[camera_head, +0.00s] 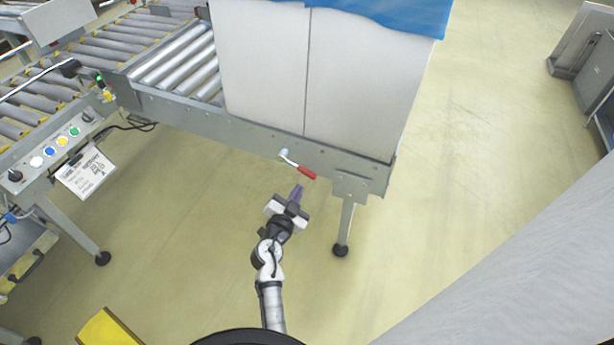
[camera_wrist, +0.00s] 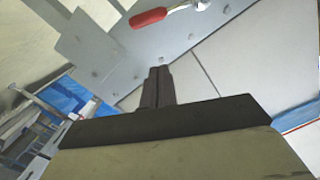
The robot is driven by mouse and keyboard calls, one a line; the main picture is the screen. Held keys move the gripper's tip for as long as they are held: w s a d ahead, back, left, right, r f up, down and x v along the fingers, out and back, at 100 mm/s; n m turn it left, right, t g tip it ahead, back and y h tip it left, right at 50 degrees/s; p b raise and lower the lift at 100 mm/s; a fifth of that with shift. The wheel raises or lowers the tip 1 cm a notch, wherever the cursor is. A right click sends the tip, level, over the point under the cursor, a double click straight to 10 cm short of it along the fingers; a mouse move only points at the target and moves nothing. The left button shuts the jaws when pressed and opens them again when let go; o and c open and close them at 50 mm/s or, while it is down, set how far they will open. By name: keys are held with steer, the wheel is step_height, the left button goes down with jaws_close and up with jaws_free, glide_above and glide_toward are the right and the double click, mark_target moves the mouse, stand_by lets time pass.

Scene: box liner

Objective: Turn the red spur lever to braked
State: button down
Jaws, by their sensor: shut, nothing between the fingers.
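The spur lever has a red grip (camera_head: 307,173) and a pale metal arm running up and left to a pivot (camera_head: 284,153) on the conveyor's grey side rail. The lever slants down to the right. In the wrist view the red grip (camera_wrist: 148,18) is at the top, with part of its metal arm beside it. My gripper (camera_head: 298,189) is just below the red grip in the head view. Its fingers (camera_wrist: 158,85) are shut together and empty. They appear apart from the lever.
A large white box (camera_head: 320,75) with a blue liner (camera_head: 390,12) stands on the roller conveyor (camera_head: 185,65) above the rail. A conveyor leg (camera_head: 345,222) stands right of my gripper. A button panel (camera_head: 55,145) is at left. The floor below the rail is clear.

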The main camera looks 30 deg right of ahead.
steer(key=s, duration=0.1)
steer(key=p, duration=0.3)
glide_above(309, 174)
steer(key=s, duration=0.3)
steer(key=shift+w+a+f+n+h+b, duration=0.2)
steer(key=shift+a+f+b, duration=0.2)
steer(key=shift+f, duration=0.25)
steer(key=shift+w+a+f+n+h+b, duration=0.15)
steer(key=shift+a+f+b, duration=0.2)
steer(key=shift+f, duration=0.25)
steer(key=shift+w+a+f, duration=0.1)
steer(key=shift+w+f, duration=0.2)
steer(key=shift+f, duration=0.3)
steer(key=shift+w+f+b, duration=0.1)
steer(key=shift+f+b, duration=0.05)
steer(key=shift+b, duration=0.15)
